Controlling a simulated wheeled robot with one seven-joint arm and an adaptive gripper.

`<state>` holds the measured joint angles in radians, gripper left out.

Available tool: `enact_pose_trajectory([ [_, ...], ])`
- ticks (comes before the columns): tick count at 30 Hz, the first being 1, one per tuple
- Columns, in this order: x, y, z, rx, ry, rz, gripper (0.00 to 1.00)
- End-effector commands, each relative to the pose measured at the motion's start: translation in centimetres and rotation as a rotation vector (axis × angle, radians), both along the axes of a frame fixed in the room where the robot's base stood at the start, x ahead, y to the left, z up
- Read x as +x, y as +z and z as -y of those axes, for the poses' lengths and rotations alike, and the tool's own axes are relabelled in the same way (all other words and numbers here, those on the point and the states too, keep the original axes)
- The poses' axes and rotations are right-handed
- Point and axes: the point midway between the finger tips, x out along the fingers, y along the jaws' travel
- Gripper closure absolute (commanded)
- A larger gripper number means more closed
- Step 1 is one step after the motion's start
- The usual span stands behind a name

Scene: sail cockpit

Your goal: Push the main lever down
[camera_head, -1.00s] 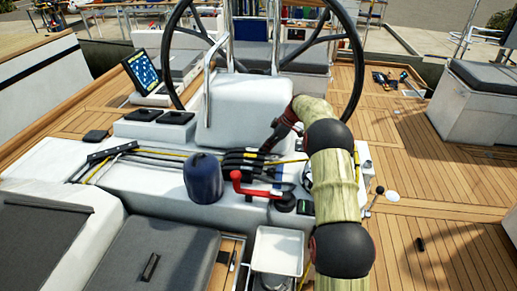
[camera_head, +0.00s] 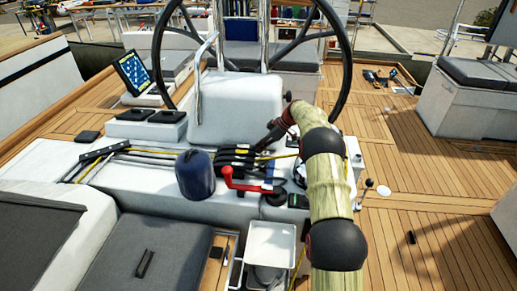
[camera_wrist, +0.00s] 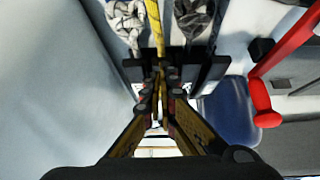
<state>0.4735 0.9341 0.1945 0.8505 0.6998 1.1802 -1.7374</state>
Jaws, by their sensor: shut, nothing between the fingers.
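A row of black rope clutches with levers (camera_head: 236,157) sits on the white cockpit console, left of my gripper. Which lever is the main one I cannot tell. My gripper (camera_head: 263,146) is shut and empty, its tips close to the right end of this row. In the wrist view my gripper (camera_wrist: 160,85) points at the black clutch levers (camera_wrist: 210,72), with its fingertips between two of them. Whether they touch I cannot tell. A yellow rope (camera_wrist: 155,28) runs towards the fingertips.
A red handle (camera_head: 240,184) and a dark blue covered winch (camera_head: 195,175) stand in front of the clutches. The steering wheel (camera_head: 345,65) and white pedestal (camera_head: 238,108) rise behind. A white tray (camera_head: 271,247) is in front.

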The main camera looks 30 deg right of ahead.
Motion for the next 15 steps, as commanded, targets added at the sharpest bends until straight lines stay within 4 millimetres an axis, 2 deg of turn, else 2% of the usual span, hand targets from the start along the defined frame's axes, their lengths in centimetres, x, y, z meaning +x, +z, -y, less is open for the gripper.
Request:
enact_pose_trajectory([
  [5,-0.7,1.9,1.2,-0.002,-0.001,0.002,1.0],
  [15,-3.0,7.2,4.6,-0.001,-0.003,0.001,1.0],
])
